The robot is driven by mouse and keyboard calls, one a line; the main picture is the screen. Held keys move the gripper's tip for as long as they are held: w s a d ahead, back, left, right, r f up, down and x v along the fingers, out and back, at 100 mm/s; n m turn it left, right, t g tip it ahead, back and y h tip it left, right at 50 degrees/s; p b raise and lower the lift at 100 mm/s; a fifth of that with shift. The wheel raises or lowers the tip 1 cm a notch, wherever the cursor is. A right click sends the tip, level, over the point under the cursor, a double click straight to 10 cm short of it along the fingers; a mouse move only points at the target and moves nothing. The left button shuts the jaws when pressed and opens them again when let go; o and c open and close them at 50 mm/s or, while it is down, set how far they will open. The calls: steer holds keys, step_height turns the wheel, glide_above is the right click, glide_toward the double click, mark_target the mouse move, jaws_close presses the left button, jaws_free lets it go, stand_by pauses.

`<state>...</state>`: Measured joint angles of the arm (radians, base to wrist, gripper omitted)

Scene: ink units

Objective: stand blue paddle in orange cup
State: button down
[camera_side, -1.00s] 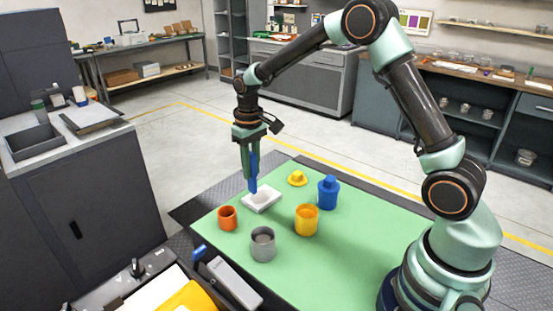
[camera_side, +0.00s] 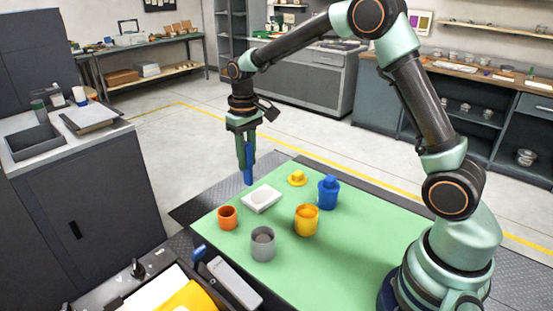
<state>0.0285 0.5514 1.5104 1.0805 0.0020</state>
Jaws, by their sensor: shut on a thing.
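The blue paddle (camera_side: 248,172) hangs upright from my gripper (camera_side: 245,150), which is shut on it. Its lower end is in the air above and a little left of the white dish, apart from it. The orange cup (camera_side: 228,221) stands on the left part of the green mat, open side up. It is below and left of the paddle in the picture. The paddle's upper part is partly hidden by the green fingers.
On the green mat (camera_side: 345,265) stand a white square dish (camera_side: 271,195), a grey cup (camera_side: 263,250), a yellow-orange cup (camera_side: 307,226), a blue jar (camera_side: 328,199) and a yellow lid (camera_side: 297,178). The grey cup is close to the right of the orange cup.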

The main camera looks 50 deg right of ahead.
steer(key=a+r, duration=0.1)
steer(key=a, duration=0.7)
steer(key=shift+s+a+f, duration=0.1)
steer(key=shift+a+f, duration=0.05)
steer(key=shift+f, duration=3.45)
steer(key=c, duration=0.6)
jaws_free()
step_height(320, 180, up, 12)
